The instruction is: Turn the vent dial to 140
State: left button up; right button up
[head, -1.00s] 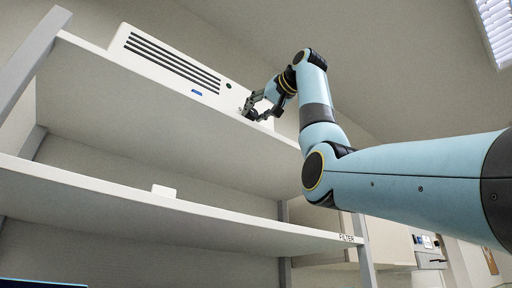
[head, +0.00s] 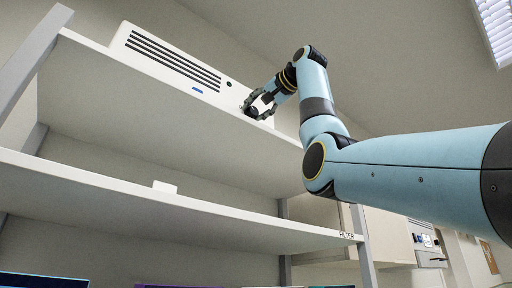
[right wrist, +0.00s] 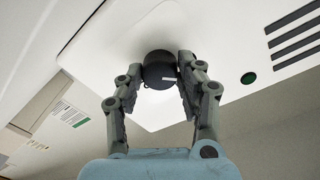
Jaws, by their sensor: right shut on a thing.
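The white vent unit (head: 165,60) with dark slots sits on the top shelf in the head view. Its right end carries the vent dial, a round black knob (right wrist: 157,66) with a short white mark near its lower right edge in the right wrist view. My right gripper (head: 257,108) is at that end of the unit. In the right wrist view my right gripper (right wrist: 162,75) is shut on the dial, one finger on each side. No scale numbers are readable around the dial. My left gripper is not in view.
A green button (right wrist: 248,78) is on the vent face beside the dial. The top shelf's edge (head: 160,94) runs below the unit. A lower shelf (head: 120,195) holds a small white card (head: 165,187). The space in front of the shelves is open.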

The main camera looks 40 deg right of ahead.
jog(key=m, duration=0.4)
jog(key=shift+m+b, duration=0.3)
jog(key=shift+b, duration=0.05)
jog(key=m, duration=0.4)
jog(key=shift+y+b, duration=0.3)
jog(key=shift+b, duration=0.05)
jog(key=m, duration=0.4)
jog(key=shift+m+b, duration=0.7)
jog(key=shift+m, duration=1.4)
jog(key=shift+w+f, duration=0.1)
jog(key=o, duration=1.1)
jog(key=shift+d, duration=0.15)
jog(key=shift+o, duration=0.2)
